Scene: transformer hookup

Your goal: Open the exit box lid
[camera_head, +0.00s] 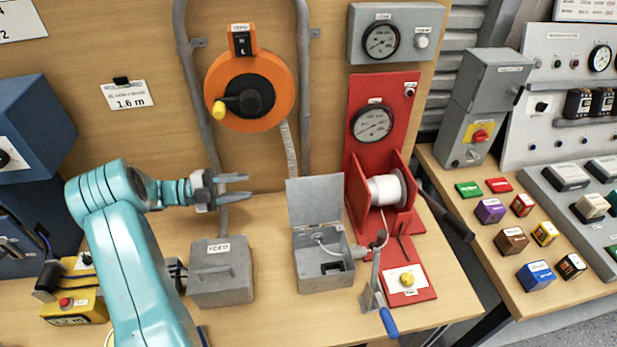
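Two grey metal boxes stand on the wooden bench; I cannot tell for sure from the labels which is the exit box. The left box (221,278) is closed, with a small label and a handle on its lid (220,254). The right box (325,274) is open, its lid (316,203) standing upright at the back, with a cable end and a dark fitting inside. My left gripper (249,187) is open and empty, above and behind the closed box and left of the raised lid, its fingers pointing right. It touches neither box. My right gripper is out of view.
An orange tape reel (270,113) hangs on the back panel, its tape running down behind the raised lid. A red stand (410,254) with a white spool (384,190) and a blue-handled lever (388,322) stand right of the open box. Grey conduits run down the panel.

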